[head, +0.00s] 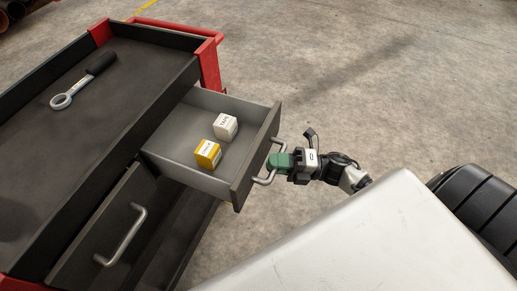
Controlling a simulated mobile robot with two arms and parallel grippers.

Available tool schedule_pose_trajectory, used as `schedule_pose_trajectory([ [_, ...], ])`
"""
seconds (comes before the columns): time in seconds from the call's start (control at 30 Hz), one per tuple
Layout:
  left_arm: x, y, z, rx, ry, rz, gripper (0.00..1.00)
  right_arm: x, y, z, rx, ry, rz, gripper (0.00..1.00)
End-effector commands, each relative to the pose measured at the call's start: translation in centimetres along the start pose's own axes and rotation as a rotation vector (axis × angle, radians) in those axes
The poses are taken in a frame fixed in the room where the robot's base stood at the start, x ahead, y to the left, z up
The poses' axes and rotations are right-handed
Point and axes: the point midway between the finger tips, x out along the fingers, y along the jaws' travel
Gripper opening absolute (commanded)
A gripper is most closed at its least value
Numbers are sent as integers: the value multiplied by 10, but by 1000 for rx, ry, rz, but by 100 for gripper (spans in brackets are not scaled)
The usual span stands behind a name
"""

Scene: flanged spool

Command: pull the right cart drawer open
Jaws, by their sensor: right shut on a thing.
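The right cart drawer (192,174) is pulled out from the cart (125,107), its grey inside in plain sight. A white box (225,126) and a yellow box with a white top (207,154) lie in it. My right gripper (275,163) is at the drawer's bar handle (258,181) and shut on it; its green fingers cover the handle's middle. The left drawer (105,235), with its own bar handle (122,236), is shut. My left gripper is not in view.
A wrench-like tool with a black grip (84,80) lies on the cart's dark top tray. A red push bar (178,28) is at the cart's far end. A large white surface fills the lower right, near a black tyre-like shape (480,205). Concrete floor (400,80) behind is clear.

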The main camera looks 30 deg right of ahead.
Motion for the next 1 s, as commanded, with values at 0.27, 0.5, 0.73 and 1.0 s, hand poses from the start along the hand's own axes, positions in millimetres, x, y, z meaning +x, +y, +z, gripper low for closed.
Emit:
schedule_pose_trajectory([
  [0.27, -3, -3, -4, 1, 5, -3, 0, -27, 5, -12, 3, -1, -3, 0],
  [0.5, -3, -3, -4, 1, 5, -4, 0, -32, 6, -13, 1, 0, -1, 0],
  [0.73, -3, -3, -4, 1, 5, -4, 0, -32, 6, -13, 1, 0, -2, 0],
  [1.0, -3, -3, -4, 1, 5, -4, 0, -31, 6, -13, 1, 0, -1, 42],
])
